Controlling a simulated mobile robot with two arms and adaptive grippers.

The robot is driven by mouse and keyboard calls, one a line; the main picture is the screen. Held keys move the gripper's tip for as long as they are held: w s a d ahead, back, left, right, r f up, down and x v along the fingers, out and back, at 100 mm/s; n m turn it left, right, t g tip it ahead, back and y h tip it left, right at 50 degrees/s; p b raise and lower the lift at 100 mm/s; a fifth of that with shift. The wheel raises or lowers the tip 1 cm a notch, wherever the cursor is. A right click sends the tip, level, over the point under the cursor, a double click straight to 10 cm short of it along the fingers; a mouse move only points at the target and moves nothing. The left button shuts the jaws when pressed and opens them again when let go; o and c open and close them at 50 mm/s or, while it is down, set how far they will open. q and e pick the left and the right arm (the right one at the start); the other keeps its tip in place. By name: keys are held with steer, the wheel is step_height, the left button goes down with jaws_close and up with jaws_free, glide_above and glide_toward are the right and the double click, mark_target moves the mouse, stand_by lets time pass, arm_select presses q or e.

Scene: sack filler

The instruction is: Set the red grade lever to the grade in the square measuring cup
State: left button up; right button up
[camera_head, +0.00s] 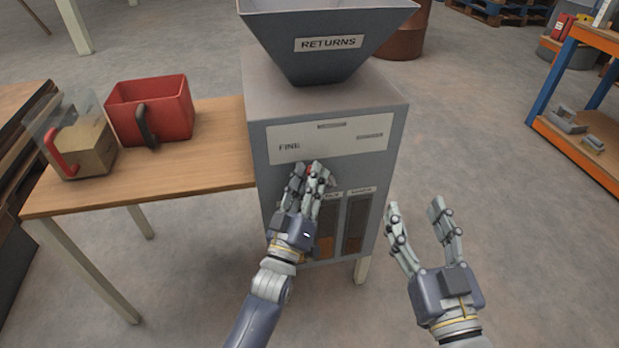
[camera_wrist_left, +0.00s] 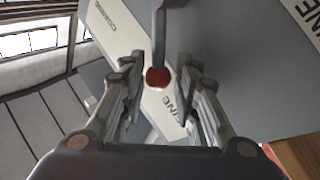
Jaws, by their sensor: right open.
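The red grade lever shows in the left wrist view as a grey stem ending in a red ball knob (camera_wrist_left: 158,78), over a white plate (camera_wrist_left: 125,50) marked COARSE and FINE. The knob is nearer the word FINE. My left gripper (camera_wrist_left: 160,62) has its fingers on either side of the knob, with gaps. In the head view my left gripper (camera_head: 309,172) mostly hides the knob. My right gripper (camera_head: 416,213) is open and empty, right of the cabinet. A clear square measuring cup (camera_head: 80,145) with a red handle holds tan material; its grain is too small to tell.
A red bin (camera_head: 168,100) with a dark handle stands beside the cup on the wooden table (camera_head: 190,165). The grey cabinet (camera_head: 395,125) carries the RETURNS hopper (camera_head: 330,25) and has sample windows (camera_head: 355,225) low on its front. A shelf rack (camera_head: 570,100) stands at right.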

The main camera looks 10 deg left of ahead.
arm_select(q)
steer(key=v, duration=1.2)
stand_by(0.4)
